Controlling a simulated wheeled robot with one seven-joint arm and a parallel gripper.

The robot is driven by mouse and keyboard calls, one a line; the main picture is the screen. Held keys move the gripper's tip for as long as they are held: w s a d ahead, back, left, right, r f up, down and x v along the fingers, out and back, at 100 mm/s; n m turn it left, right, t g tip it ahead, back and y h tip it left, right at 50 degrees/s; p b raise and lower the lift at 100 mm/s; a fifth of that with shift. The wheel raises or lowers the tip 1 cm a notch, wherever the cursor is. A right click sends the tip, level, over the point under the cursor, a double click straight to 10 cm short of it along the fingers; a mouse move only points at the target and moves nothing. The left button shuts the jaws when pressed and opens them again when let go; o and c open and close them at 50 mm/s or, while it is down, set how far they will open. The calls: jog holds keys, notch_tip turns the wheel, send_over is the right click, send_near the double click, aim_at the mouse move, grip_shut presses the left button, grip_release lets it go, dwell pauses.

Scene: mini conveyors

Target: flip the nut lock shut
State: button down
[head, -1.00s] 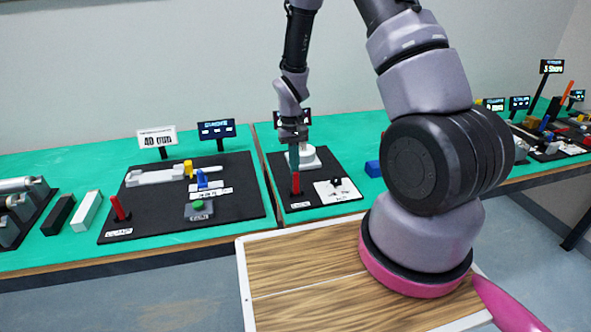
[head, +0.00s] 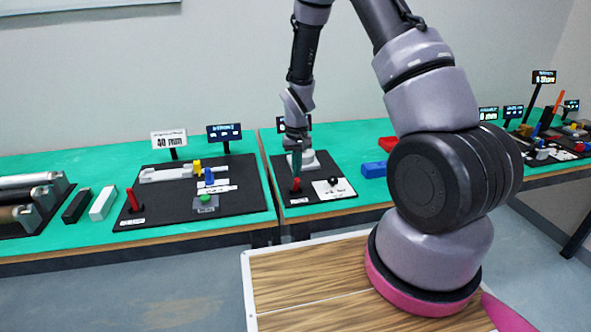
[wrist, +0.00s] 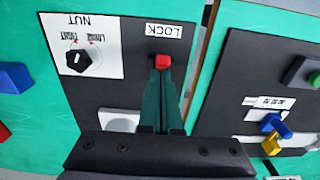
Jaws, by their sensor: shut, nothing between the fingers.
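The red lock lever (wrist: 162,61) stands beside the white LOCK label (wrist: 165,31) in the wrist view. It also shows in the head view (head: 296,185) near the front left of the small black board (head: 312,199). My gripper (wrist: 161,73) has its teal fingers shut with nothing between them. The fingertips are right at the red lever in the picture; I cannot tell whether they touch it. The fingers hide part of the lever, so its tilt is unclear. The NUT plate (wrist: 108,68) with a black pointer knob (wrist: 78,61) lies beside it.
A larger black board (head: 240,203) with a red lever (head: 132,200), a green button (head: 205,198) and blue and yellow parts stands to the left. Blue (head: 374,169) and red blocks lie to the right on the green table. A small sign stands behind my gripper.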

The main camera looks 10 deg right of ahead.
jog(key=shift+s+f, duration=0.15)
jog(key=shift+s, duration=0.55)
jog(key=shift+w, duration=0.2)
jog(key=shift+w+f, duration=0.3)
jog(key=shift+w, duration=0.3)
